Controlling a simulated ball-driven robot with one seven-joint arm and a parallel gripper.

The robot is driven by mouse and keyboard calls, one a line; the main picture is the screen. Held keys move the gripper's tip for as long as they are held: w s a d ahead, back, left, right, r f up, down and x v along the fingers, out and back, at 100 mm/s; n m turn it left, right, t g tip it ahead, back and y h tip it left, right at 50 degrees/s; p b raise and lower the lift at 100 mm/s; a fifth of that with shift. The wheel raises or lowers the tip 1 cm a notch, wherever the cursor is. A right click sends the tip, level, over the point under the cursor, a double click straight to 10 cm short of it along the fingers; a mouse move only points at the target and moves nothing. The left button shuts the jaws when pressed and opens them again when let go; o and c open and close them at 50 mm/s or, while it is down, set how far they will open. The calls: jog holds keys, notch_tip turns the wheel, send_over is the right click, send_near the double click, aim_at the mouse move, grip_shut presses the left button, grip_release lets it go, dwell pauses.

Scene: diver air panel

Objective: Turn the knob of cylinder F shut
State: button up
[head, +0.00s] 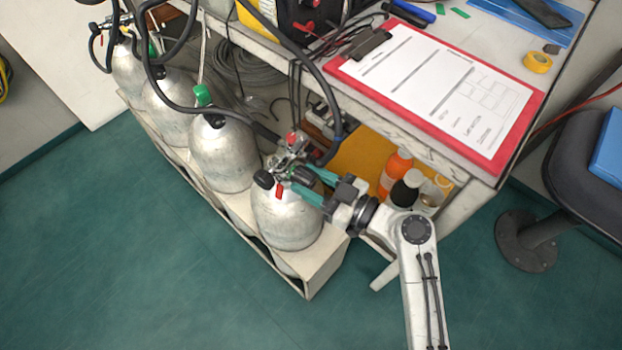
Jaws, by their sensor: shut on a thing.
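The nearest silver cylinder (288,222) stands at the right end of the row; I cannot read a letter on it, so I cannot confirm that it is cylinder F. Its valve (286,163) carries red parts and a hose. My gripper (300,178) reaches in from the right, its teal fingers shut around a dark knob (303,174) on the right side of this valve. The fingers partly hide the knob, and its turned position cannot be told. Another black knob (264,179) sits on the valve's left side, clear of the fingers.
More cylinders (222,155) stand to the left in a pale rack (318,270); one has a green cap (203,95). Black hoses (318,82) hang close above the valve. A bench with a red clipboard (520,130) overhangs behind. Bottles (396,170) stand beside my wrist. Floor in front is clear.

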jog(key=shift+m, duration=0.3)
jog(key=m, duration=0.4)
jog(key=shift+m+b, duration=0.3)
jog(key=m+p, duration=0.1)
jog(key=m, duration=0.5)
jog(key=shift+m+t, duration=0.3)
jog(key=m+p, duration=0.3)
jog(key=m, duration=0.3)
jog(key=shift+r+m, duration=0.1)
jog(key=shift+m, duration=0.2)
jog(key=m+p, duration=0.2)
jog(key=m, duration=0.1)
jog(key=shift+m, duration=0.3)
jog(key=shift+m+p, duration=1)
jog(key=shift+m, duration=0.4)
jog(key=o, duration=1.1)
jog(key=shift+s, duration=0.1)
jog(key=shift+c, duration=0.2)
